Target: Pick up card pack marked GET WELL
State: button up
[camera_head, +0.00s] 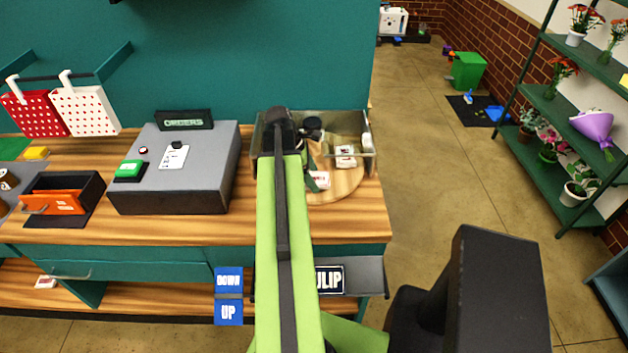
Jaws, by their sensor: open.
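Small white-and-red packs lie on the round wooden board (345,188) at the counter's right end. One pack (318,180) is near the board's middle, close beside my gripper. Another pack (345,157) lies farther back and right, inside the clear-walled bin. A third white-and-red pack (45,282) lies on the lower shelf at far left. The print is too small to tell which is marked GET WELL. My green arm reaches up over the counter; my gripper (312,168) is open, partly hidden behind the arm, above the board. I see nothing held in it.
The clear bin (369,160) has low walls around the board's back. Left of it stand a grey box (205,160) and an orange drawer unit (52,202). Floor is clear at right, before green plant shelves (560,115).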

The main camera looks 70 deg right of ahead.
jog(key=shift+f, duration=0.1)
jog(key=c, duration=1.2)
